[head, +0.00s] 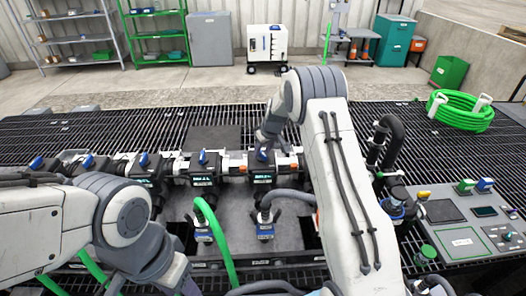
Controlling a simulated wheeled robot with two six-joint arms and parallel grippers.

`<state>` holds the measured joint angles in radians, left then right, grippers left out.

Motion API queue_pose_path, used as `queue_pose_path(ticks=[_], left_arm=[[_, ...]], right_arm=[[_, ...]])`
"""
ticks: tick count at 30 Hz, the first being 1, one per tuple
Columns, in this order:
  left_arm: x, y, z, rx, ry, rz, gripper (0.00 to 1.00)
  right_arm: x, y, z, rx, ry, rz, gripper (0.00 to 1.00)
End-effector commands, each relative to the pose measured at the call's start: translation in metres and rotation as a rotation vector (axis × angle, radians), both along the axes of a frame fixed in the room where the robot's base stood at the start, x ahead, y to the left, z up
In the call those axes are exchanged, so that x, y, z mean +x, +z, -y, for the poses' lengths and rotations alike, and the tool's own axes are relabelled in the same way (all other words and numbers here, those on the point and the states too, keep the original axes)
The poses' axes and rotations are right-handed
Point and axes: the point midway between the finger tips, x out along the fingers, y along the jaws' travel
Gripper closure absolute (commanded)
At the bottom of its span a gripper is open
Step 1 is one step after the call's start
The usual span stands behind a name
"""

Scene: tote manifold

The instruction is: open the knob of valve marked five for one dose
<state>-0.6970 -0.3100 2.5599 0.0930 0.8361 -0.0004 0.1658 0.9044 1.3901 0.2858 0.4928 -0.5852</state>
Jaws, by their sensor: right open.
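A row of dark valves with blue knobs runs along the manifold at the middle left. The rightmost valve in the row (262,178) has a lit green display; its marking is too small to read for sure. My right gripper (264,147) reaches down from above at that valve's blue knob (262,156), with its fingers open about the knob. Whether they touch it I cannot tell. Another blue knob (203,157) stands upright on the valve just to the left. My left arm bends down at the lower left, and its fingertips are out of view.
A green hose (213,240) and grey hoses rise in front of the valves. A control panel (462,240) with buttons stands at the right. A coiled green hose (460,112) lies on the black grating (400,112). Shelves and a white wheeled unit (267,45) stand far back.

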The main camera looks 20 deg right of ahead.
Motion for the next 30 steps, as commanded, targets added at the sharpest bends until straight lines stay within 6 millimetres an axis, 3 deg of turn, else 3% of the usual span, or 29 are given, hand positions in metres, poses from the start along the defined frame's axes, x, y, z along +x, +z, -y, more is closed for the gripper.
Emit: queue_pose_path(ticks=[5,19,30], left_arm=[[0.000,-0.004,0.000,0.000,0.000,0.000,0.45],[0.000,-0.021,0.000,0.000,0.000,0.000,0.45],[0.000,-0.022,0.000,0.000,0.000,0.000,0.45]], right_arm=[[-0.004,0.011,0.001,0.000,0.000,0.001,0.51],[-0.035,0.087,0.007,0.000,-0.001,0.002,0.51],[-0.040,0.097,0.008,0.000,0.000,0.000,0.51]])
